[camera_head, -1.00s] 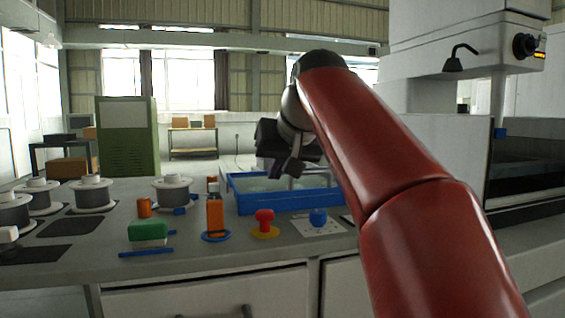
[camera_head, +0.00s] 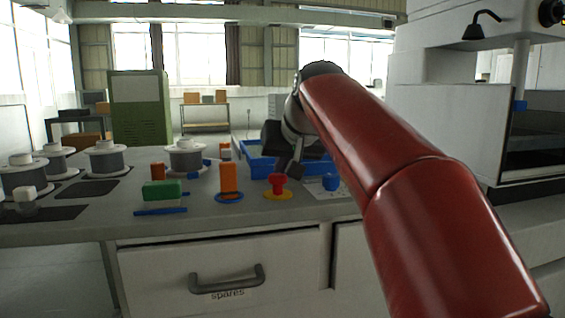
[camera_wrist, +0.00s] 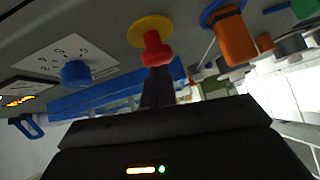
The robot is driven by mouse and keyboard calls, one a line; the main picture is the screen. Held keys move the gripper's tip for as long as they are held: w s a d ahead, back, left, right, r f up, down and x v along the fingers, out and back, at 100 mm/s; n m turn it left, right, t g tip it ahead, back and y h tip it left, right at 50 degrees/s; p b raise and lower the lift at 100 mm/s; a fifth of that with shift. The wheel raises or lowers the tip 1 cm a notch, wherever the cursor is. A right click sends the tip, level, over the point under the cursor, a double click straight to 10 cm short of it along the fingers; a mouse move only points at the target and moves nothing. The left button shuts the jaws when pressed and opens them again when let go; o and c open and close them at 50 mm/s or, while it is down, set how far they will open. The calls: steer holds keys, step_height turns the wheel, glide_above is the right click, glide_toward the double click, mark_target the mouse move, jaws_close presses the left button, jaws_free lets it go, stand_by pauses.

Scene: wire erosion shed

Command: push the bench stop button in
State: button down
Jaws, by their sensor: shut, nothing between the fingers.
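The bench stop button (camera_head: 277,184) is a red mushroom head on a yellow round base, near the front of the bench. It also shows in the wrist view (camera_wrist: 153,48), at upper middle. My gripper (camera_head: 293,169) is shut and empty, just behind and above the button in the head view. In the wrist view my dark closed fingers (camera_wrist: 157,88) point at the red head and overlap its lower edge in the picture. I cannot tell whether they touch it. The button looks raised above its base.
A blue knob (camera_head: 330,182) on a marked white card is right of the button. An orange block (camera_head: 229,178) on a blue ring is left, then a green block (camera_head: 162,190). A blue tray (camera_head: 262,166) lies behind, and wire spools (camera_head: 104,160) stand left. A drawer labelled spares (camera_head: 215,278) is below.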

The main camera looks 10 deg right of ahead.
steer(key=shift+f+b, duration=0.3)
steer(key=shift+f, duration=0.9)
steer(key=s+d+r+p, duration=0.1)
steer(key=s+r+p, duration=0.3)
steer(key=s+r, duration=0.3)
step_height(320, 180, up, 6)
steer(key=shift+d+f, duration=0.25)
steer(key=shift+s, duration=0.1)
steer(key=s+f+g, duration=0.1)
steer(key=s+f, duration=0.5)
steer(key=f, duration=0.6)
steer(key=s+f+g, duration=0.1)
steer(key=s+f, duration=0.6)
steer(key=f, duration=0.5)
steer(key=s+a+f+g+h, duration=0.1)
steer(key=s+f, duration=0.6)
steer(key=f, duration=0.5)
steer(key=shift+f+n+g, duration=0.3)
